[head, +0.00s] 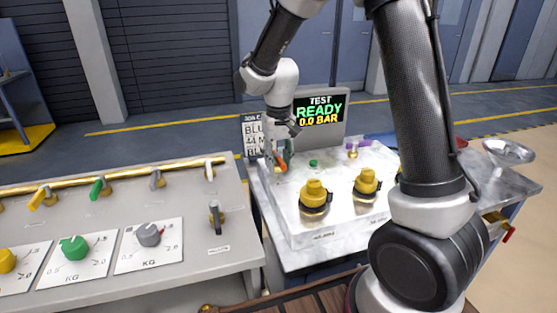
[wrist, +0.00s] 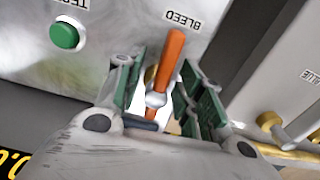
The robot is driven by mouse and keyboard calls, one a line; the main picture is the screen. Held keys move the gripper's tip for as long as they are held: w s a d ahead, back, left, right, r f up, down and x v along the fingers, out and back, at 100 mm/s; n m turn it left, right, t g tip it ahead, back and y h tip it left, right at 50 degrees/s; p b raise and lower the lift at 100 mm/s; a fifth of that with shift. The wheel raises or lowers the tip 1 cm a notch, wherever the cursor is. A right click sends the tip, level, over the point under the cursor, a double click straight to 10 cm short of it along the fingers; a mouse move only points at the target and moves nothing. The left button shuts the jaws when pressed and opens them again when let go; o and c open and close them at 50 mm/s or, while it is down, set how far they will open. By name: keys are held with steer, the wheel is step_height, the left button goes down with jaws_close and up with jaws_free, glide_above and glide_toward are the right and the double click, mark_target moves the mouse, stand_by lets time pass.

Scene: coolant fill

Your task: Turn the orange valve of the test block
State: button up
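The orange valve lever (wrist: 172,58) sticks up from the test block (wrist: 100,70), beside an upside-down BLEED label. In the wrist view it stands between the two green-padded fingers of my gripper (wrist: 163,82), with a gap visible on each side. My gripper is open around the lever and does not appear to press on it. In the head view, the orange valve (head: 282,162) shows at the back left corner of the white test block (head: 290,215), just below my gripper (head: 276,156). The lever's base is partly hidden by the fingers.
A green button (wrist: 64,36) sits near the valve. Behind the block, a screen (head: 320,110) reads TEST READY 0.0 BAR. Two yellow caps (head: 314,193) stand on the block. A grey panel (head: 190,255) with dials and a brass pipe (head: 130,183) lies to the left.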

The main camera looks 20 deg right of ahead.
jaws_close()
steer(key=shift+d+n, duration=0.1)
steer(key=shift+n, duration=0.3)
steer(key=n, duration=0.4)
steer(key=shift+d, duration=0.25)
steer(key=n, duration=0.4)
steer(key=shift+w+d, duration=0.2)
steer(key=shift+w, duration=0.05)
steer(key=n, duration=0.4)
steer(key=shift+w+d+n, duration=0.1)
steer(key=shift+w+n, duration=0.15)
steer(key=shift+n, duration=0.15)
steer(key=shift+w+n, duration=0.2)
steer(key=shift+n, duration=1.7)
